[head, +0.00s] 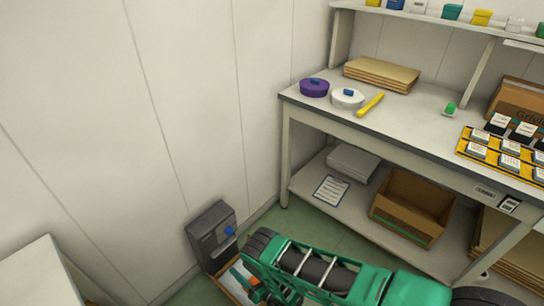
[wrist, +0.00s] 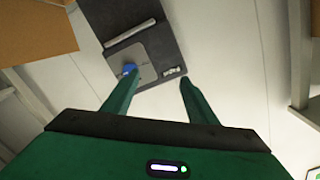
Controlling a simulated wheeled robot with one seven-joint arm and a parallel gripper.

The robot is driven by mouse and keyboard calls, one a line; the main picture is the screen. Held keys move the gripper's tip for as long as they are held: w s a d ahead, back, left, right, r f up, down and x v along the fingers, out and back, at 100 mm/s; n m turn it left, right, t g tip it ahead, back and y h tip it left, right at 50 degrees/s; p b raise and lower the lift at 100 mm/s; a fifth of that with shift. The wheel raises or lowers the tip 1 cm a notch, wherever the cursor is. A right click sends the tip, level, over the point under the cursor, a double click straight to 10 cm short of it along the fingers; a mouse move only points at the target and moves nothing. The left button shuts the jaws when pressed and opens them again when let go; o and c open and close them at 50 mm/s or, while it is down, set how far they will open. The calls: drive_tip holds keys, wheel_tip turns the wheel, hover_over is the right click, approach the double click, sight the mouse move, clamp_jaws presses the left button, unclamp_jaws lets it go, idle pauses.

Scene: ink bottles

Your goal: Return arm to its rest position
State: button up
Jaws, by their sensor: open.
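My green arm crosses the lower part of the head view, low in front of the workbench, with my gripper's end at its left by the dark grey box (head: 212,236). In the wrist view my gripper (wrist: 155,85) shows two green fingers spread apart with nothing between them. Past the fingertips the same dark box, with a blue knob (wrist: 129,70), is visible against the pale wall. In the head view the fingertips are hard to make out.
A pale surface (head: 38,275) stands at bottom left. Green floor shows between.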

drive_tip(key=w+d+r+h, duration=0.3)
drive_tip(key=w+r, duration=0.6)
drive_tip(key=w, duration=0.3)
drive_tip(key=w+d+r+h, duration=0.2)
drive_tip(key=w+r+h, duration=0.1)
drive_tip(key=w+r, duration=0.7)
drive_tip(key=w+d+r+m+g+h, duration=0.1)
drive_tip(key=w+d+r+h, duration=0.2)
drive_tip(key=d+r, duration=0.8)
drive_tip(key=w+d+r+m+g+h, duration=0.25)
drive_tip(key=d+r, duration=0.55)
drive_tip(key=d, duration=0.4)
drive_tip(key=s+d+r+m+g+h, duration=0.1)
drive_tip(key=s+d+r+g, duration=0.1)
drive_tip(key=s+d+r, duration=0.8)
drive_tip(key=s+d+r+m+g+h, duration=0.1)
drive_tip(key=s+d+r+m+h, duration=0.1)
drive_tip(key=s+d+r, duration=0.75)
drive_tip(key=s+d+r+m+g+y, duration=0.1)
drive_tip(key=s+d+r+g, duration=0.1)
drive_tip(key=s, duration=1.4)
drive_tip(key=s+d+r+m+g, duration=0.2)
drive_tip(key=s+d+g, duration=0.1)
drive_tip(key=s, duration=1.3)
drive_tip(key=shift+s+d+y, duration=0.25)
drive_tip(key=shift+d+y, duration=0.05)
drive_tip(key=shift+y, duration=0.05)
